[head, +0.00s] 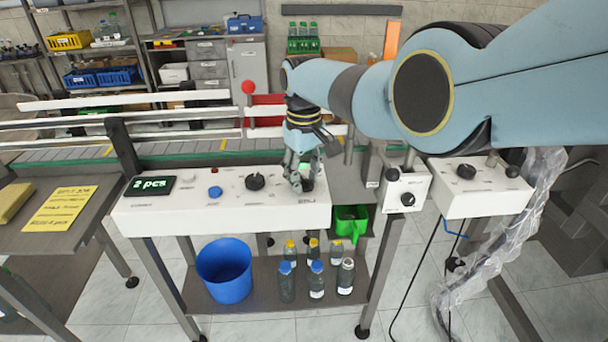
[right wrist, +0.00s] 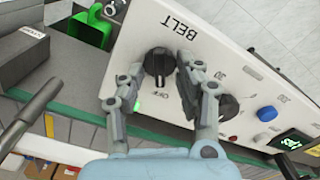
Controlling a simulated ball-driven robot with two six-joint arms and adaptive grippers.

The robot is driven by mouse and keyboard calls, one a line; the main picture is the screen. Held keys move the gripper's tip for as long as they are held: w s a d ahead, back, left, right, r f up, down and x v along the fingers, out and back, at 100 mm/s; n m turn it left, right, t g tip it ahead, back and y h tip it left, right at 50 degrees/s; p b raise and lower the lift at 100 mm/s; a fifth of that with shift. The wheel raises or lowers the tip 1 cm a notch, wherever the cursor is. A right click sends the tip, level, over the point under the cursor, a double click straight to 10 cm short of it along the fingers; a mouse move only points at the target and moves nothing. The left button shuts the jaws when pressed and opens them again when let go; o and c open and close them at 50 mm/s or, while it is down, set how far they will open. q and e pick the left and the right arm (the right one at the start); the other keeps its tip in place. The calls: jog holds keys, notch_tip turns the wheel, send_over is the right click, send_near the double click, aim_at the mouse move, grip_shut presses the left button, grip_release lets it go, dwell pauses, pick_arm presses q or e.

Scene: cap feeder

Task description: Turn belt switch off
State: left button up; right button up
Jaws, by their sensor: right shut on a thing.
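The belt switch is a black rotary knob (right wrist: 158,62) on the white control panel (head: 225,212), beside the printed word BELT in the right wrist view. My right gripper (right wrist: 160,68) has its two fingers on either side of the knob and is shut on it. OFF lettering is printed by the knob, between the fingers. In the head view my right gripper (head: 303,178) reaches down onto the right part of the panel and mostly hides the switch. A green lamp shows near the fingers. My left gripper is not in view.
Another black knob (head: 255,181), a blue button (head: 215,191) and a display reading 2 pcs (head: 151,185) share the panel. White rails (head: 130,125) run behind it. A blue bucket (head: 224,270), several bottles (head: 316,280) and a green scoop (head: 350,222) are below.

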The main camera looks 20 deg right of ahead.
aim_at(304, 178)
jog(key=o, duration=1.1)
notch_tip(304, 178, up, 12)
